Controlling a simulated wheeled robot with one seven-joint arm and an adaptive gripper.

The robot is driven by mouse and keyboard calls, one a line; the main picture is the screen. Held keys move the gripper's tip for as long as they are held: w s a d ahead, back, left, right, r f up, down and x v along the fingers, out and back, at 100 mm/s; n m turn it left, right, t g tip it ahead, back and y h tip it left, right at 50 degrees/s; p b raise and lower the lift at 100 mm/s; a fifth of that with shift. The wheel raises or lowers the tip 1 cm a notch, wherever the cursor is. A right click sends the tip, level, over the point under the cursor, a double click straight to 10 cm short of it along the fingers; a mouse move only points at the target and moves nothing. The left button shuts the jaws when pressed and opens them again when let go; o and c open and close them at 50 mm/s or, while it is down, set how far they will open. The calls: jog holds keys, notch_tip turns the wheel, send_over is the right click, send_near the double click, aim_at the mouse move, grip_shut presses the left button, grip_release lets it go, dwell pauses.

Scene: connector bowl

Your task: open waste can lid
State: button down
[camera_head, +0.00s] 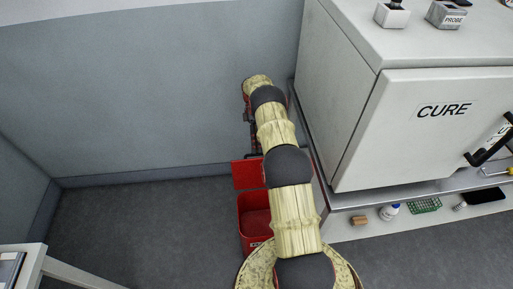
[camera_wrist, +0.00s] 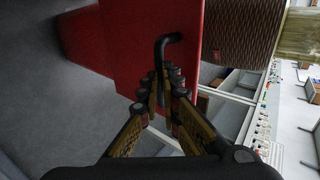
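The red waste can (camera_head: 241,228) stands on the floor left of the cabinet, partly hidden behind my arm. Its red lid (camera_head: 247,175) is raised at the back, and the can's dark red inside shows below it. In the wrist view the lid is a red panel (camera_wrist: 128,48) with a black bent handle (camera_wrist: 160,50). My gripper (camera_wrist: 163,78) is at this handle, its two fingers close together on either side of the bar. It looks shut on the handle, though the contact is partly hidden.
A grey cabinet marked CURE (camera_head: 430,120) stands close on the right, above a low shelf (camera_head: 345,228) with small items. A grey wall (camera_head: 150,100) is behind. The floor (camera_head: 140,225) left of the can is clear. A white table edge (camera_head: 70,270) is at lower left.

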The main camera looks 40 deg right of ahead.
jog(key=c, duration=1.6)
grip_release()
jog(key=f, duration=0.2)
jog(key=s+f, duration=0.1)
jog(key=shift+a+f, duration=0.1)
jog(key=shift+a, duration=0.3)
jog(key=shift+c, duration=0.3)
jog(key=shift+c, duration=0.4)
jog(key=shift+w+d+r, duration=0.3)
jog(key=shift+w+r, duration=0.1)
jog(key=shift+c, duration=0.7)
jog(key=v, duration=0.7)
jog(key=shift+r, duration=0.15)
jog(key=shift+c, duration=0.4)
